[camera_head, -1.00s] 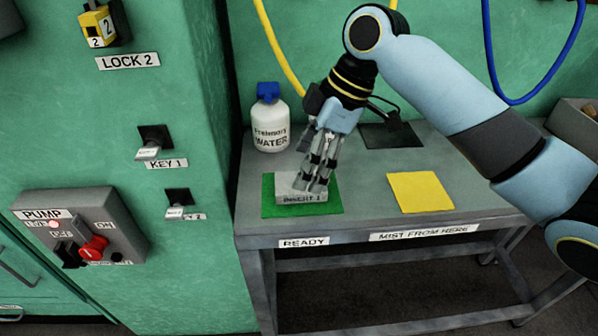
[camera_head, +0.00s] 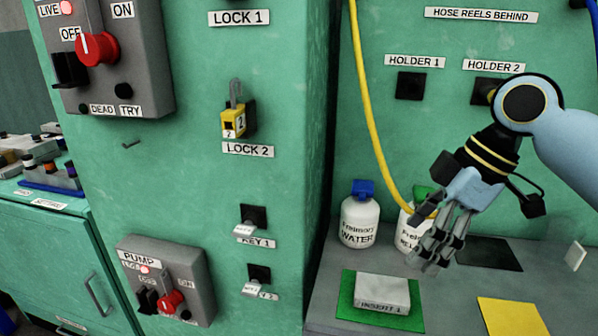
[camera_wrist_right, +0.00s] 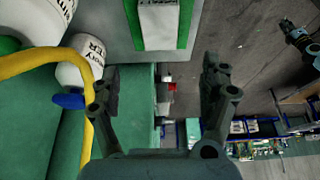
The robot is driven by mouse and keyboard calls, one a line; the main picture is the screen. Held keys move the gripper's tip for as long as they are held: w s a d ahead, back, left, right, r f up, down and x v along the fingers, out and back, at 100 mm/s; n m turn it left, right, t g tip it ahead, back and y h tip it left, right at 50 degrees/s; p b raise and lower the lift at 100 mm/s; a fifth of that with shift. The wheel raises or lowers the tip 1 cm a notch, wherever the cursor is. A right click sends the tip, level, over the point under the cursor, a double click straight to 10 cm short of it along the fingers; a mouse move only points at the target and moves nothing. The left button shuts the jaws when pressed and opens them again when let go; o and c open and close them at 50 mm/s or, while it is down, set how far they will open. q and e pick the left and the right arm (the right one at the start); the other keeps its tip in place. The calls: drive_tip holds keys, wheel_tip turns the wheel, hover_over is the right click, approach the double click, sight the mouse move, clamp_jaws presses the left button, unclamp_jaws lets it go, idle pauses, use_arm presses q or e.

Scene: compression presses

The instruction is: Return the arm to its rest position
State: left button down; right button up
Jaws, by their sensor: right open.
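My right gripper (camera_head: 436,240) is open and empty, with its arm coming in from the right. It hangs above the grey table, in front of a white bottle with a green cap. In the right wrist view its two fingers (camera_wrist_right: 165,90) stand wide apart with nothing between them. The grey block labelled INSERT 1 (camera_head: 382,292) lies on the green mat (camera_head: 350,312), below and left of the gripper and apart from it. The block also shows in the right wrist view (camera_wrist_right: 158,25). My left gripper is not in view.
A WATER bottle (camera_head: 360,222) with a blue cap and the green-capped bottle (camera_head: 407,238) stand at the table's back. A yellow hose (camera_head: 361,85) hangs beside them. A yellow mat (camera_head: 513,317) lies front right. The green cabinet (camera_head: 295,150) with locks and switches fills the left.

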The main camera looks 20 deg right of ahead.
drive_tip(key=s+a+f+m+h, duration=0.1)
drive_tip(key=s+f+m+h, duration=0.1)
drive_tip(key=s+f+m, duration=0.3)
drive_tip(key=s+a+m+t+h, duration=0.1)
drive_tip(key=s+m, duration=0.1)
drive_tip(key=s, duration=0.4)
drive_tip(key=s+a+f+m+h, duration=0.1)
drive_tip(key=s+f+m+h, duration=0.1)
drive_tip(key=s+f+m, duration=0.3)
drive_tip(key=s+d+f+g+b, duration=0.1)
drive_tip(key=s+d+f, duration=0.1)
drive_tip(key=f, duration=1.1)
drive_tip(key=s+d+f, duration=0.1)
drive_tip(key=s+f, duration=0.1)
drive_tip(key=f, duration=1.2)
drive_tip(key=s+d+f+g+b, duration=0.1)
drive_tip(key=s+f, duration=1.4)
drive_tip(key=s, duration=0.2)
drive_tip(key=shift+s+n+g, duration=0.2)
drive_tip(key=shift+n+g, duration=0.1)
